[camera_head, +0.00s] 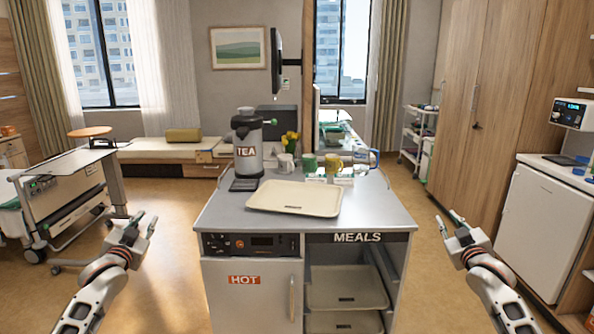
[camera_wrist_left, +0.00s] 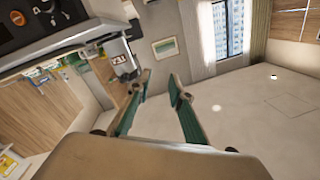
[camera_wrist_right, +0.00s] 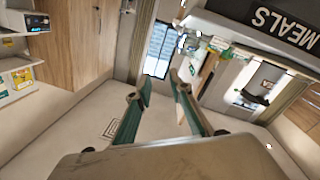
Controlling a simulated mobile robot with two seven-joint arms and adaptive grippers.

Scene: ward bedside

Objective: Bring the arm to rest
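My left gripper (camera_head: 142,223) is to the left of the meal cart (camera_head: 220,212) in the head view, apart from it. Its two fingers stand apart with nothing between them in the left wrist view (camera_wrist_left: 157,82). My right gripper (camera_head: 449,222) is to the right of the cart, also apart from it. Its fingers stand apart and empty in the right wrist view (camera_wrist_right: 160,82). Both arms reach forward from the lower corners of the head view, one on each side of the cart.
On the cart are an empty beige tray (camera_head: 295,197), a tea dispenser (camera_head: 247,150), mugs (camera_head: 309,163) and a glass jug (camera_head: 362,159). An overbed table (camera_head: 68,168) stands left, a white cabinet (camera_head: 548,230) right. Open floor lies on both sides of the cart.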

